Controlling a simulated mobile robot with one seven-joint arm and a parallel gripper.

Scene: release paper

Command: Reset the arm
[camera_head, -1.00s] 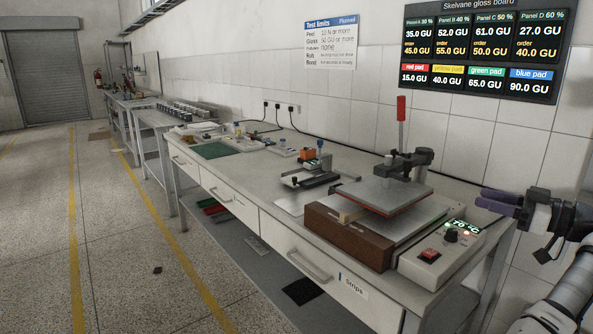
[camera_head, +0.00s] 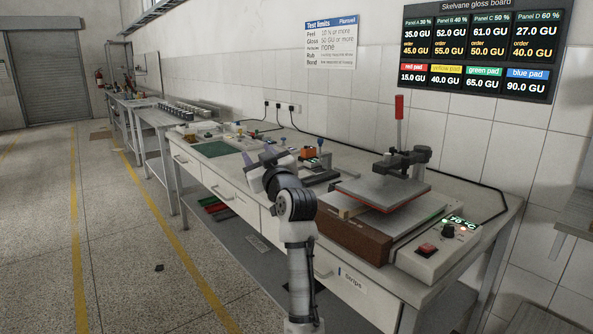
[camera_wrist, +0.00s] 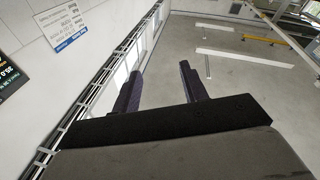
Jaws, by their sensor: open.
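My gripper (camera_head: 259,157) is on my raised arm, which stands in front of the bench in the head view. Its fingers point up and to the left, toward the far part of the bench. In the wrist view the two dark fingers (camera_wrist: 160,72) are spread apart with nothing between them. The gripper is open and empty. My arm hides part of the bench front and some of the bench top behind it.
The bench (camera_head: 225,172) carries a heat press (camera_head: 385,192) with a red handle and a control box (camera_head: 437,250) at right. A green mat (camera_head: 215,149) and small items lie farther back. The floor (camera_head: 125,250) at left is mostly clear.

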